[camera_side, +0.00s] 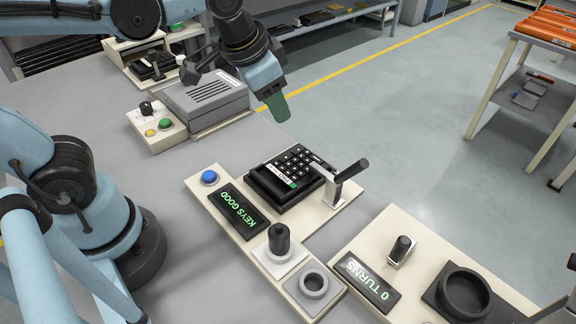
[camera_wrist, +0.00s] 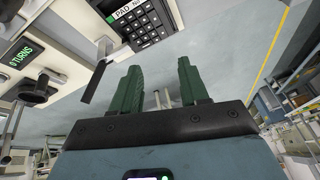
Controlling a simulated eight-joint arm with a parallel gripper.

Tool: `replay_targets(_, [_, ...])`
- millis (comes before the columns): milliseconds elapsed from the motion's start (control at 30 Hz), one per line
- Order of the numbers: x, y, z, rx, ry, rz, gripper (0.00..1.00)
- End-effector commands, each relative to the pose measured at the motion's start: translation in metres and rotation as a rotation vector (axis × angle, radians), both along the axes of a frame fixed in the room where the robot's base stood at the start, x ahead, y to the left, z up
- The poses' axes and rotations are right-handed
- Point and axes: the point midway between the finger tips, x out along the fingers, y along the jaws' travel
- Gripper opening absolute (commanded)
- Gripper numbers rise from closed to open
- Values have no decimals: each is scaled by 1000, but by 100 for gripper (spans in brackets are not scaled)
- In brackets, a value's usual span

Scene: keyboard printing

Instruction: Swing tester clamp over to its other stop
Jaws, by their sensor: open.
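The tester clamp (camera_side: 338,187) stands at the right side of the tester, with a pale metal arm and a black handle (camera_side: 354,169) slanting up to the right. Its metal arm reaches to the keypad's right edge; I cannot tell whether it touches. The black keypad (camera_side: 272,183) sits in the tester, and also shows at the top of the wrist view (camera_wrist: 141,22). In the wrist view the clamp's dark handle (camera_wrist: 93,82) is left of my fingers. My gripper (camera_side: 277,108) is open and empty, above and behind the keypad, apart from the clamp; its green fingers (camera_wrist: 161,88) are spread.
The tester display (camera_side: 238,213) reads KEYS GOOD, with a blue button (camera_side: 209,177) beside it. A black knob (camera_side: 279,238) and grey ring (camera_side: 313,283) stand in front. Another station's display (camera_side: 368,282) reads 0 TURNS. A grey box (camera_side: 205,97) stands behind.

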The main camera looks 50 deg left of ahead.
Motion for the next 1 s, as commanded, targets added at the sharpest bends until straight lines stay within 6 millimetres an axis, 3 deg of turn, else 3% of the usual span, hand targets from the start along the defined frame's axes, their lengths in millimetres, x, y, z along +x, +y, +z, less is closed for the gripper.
replay_targets(400, [42, -99, 22, 292, 296, -351, 44])
replay_targets(700, [46, -176, 17, 509, 460, -535, 44])
replay_targets(833, [42, -195, 13, 567, 499, -573, 44])
replay_targets(1000, [40, -202, 10, 593, 517, -591, 44])
